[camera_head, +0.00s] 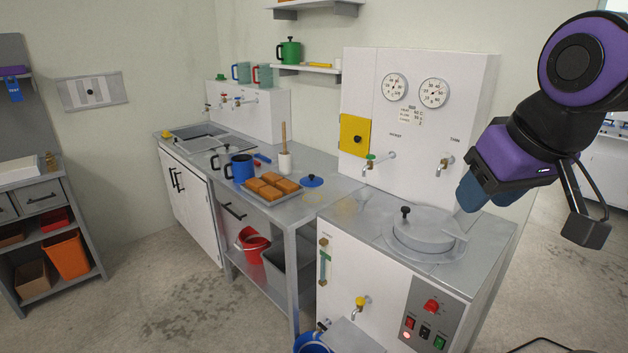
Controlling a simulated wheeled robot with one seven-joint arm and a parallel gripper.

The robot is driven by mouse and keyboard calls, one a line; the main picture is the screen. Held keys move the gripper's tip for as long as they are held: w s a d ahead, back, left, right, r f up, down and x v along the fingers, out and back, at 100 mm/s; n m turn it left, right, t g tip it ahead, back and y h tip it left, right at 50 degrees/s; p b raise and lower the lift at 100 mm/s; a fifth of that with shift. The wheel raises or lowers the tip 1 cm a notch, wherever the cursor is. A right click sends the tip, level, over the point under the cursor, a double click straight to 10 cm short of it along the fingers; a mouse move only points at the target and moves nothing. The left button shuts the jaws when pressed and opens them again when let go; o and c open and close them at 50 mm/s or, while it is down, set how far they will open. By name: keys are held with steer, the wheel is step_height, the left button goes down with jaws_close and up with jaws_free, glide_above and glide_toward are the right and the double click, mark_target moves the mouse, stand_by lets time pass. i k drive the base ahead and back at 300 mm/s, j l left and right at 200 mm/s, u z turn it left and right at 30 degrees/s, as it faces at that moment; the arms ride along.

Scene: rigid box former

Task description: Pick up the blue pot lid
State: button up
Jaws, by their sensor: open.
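The blue pot lid (312,181), with a small dark knob on top, lies on the metal counter just right of the tray of orange-brown blocks. A blue pot (240,168) with a dark handle stands on the same counter, behind and left of the tray. My gripper (468,208) is at the right, in front of the white panel and over the round metal cover. It is well to the right of the lid and apart from it. Its jaws are open, and I see nothing held. My wrist hides part of the panel's right side.
The tray (272,199) and a white utensil holder (285,163) stand close to the lid. A round metal cover (423,229) with a black knob is below my gripper. Taps (372,160) project from the panel. The counter's front edge is bare right of the tray.

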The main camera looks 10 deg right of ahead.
mark_target(311, 181)
steer(key=i+j+z, duration=0.1)
steer(key=j, duration=0.2)
steer(key=i+j+z, duration=0.25)
steer(key=j, duration=0.45)
steer(key=i+j+z, duration=0.15)
steer(key=j, duration=0.25)
steer(key=i+j+z, duration=0.1)
steer(key=j, duration=0.25)
steer(key=i+j+z, duration=0.1)
steer(key=j, duration=0.3)
steer(key=i+j+z, duration=0.1)
steer(key=j, duration=0.25)
steer(key=i+j+z, duration=0.15)
steer(key=i+j, duration=0.15)
steer(key=i+j+z, duration=0.1)
steer(key=j, duration=0.35)
steer(key=i+j+z, duration=0.1)
steer(key=i+j, duration=0.15)
steer(key=j, duration=0.15)
steer(key=i+j+z, duration=0.1)
steer(key=j, duration=0.3)
steer(key=i+j+z, duration=0.15)
steer(key=j, duration=0.25)
steer(key=i+j, duration=0.2)
steer(key=j, duration=0.15)
steer(key=i+j, duration=0.2)
steer(key=j, duration=0.15)
steer(key=z, duration=0.05)
